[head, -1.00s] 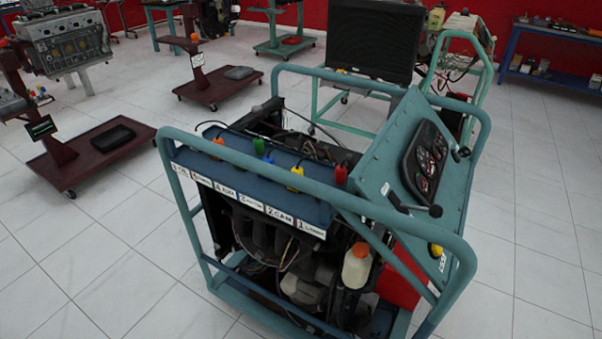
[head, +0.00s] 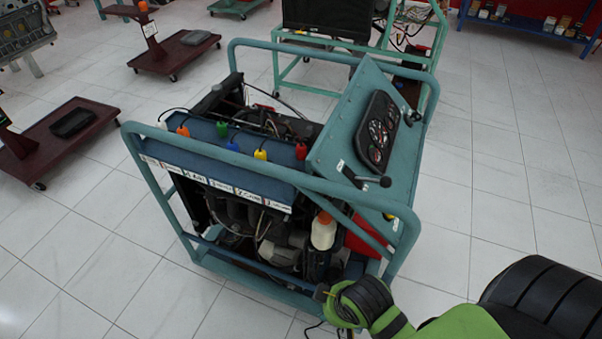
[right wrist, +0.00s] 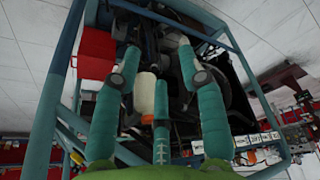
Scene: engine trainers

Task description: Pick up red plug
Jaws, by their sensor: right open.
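The red plug (head: 301,151) stands at the right end of a row of coloured plugs on the blue top rail of the engine trainer (head: 232,157), below the slanted gauge panel. I cannot pick it out in the right wrist view. My right gripper (head: 338,303) comes in from the lower right and is low at the trainer's front corner, well below and apart from the red plug. In the right wrist view the right gripper (right wrist: 158,68) has its teal fingers spread, with nothing held between them. My left gripper is out of view.
Orange, blue, green and yellow plugs (head: 260,154) share the rail with the red one. The teal tube frame (head: 270,168) surrounds the engine. A white bottle with an orange cap (head: 323,232) sits inside it.

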